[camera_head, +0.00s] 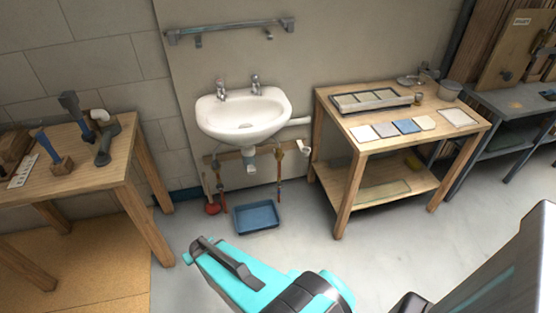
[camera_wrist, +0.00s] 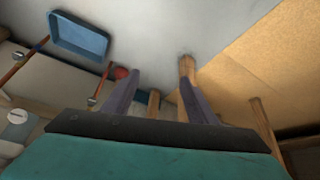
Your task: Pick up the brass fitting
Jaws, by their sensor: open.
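A small brownish, brass-coloured piece (camera_head: 418,98) stands on the right wooden table, beside the tray; it is too small to tell for sure that it is the brass fitting. No brass fitting can be made out in the wrist view. My gripper (camera_wrist: 159,82) is open in the wrist view, its two dark fingers apart with nothing between them. It hangs over the floor in front of the sink, well away from the right table. In the head view my teal arm shows at the bottom middle, and the fingertips cannot be made out.
The right table (camera_head: 349,145) also holds a tray (camera_head: 373,101), several sample tiles and a grey pot (camera_head: 449,90). A white sink (camera_head: 243,115) hangs on the wall above a blue basin (camera_head: 256,217). A left workbench (camera_head: 112,165) holds tools.

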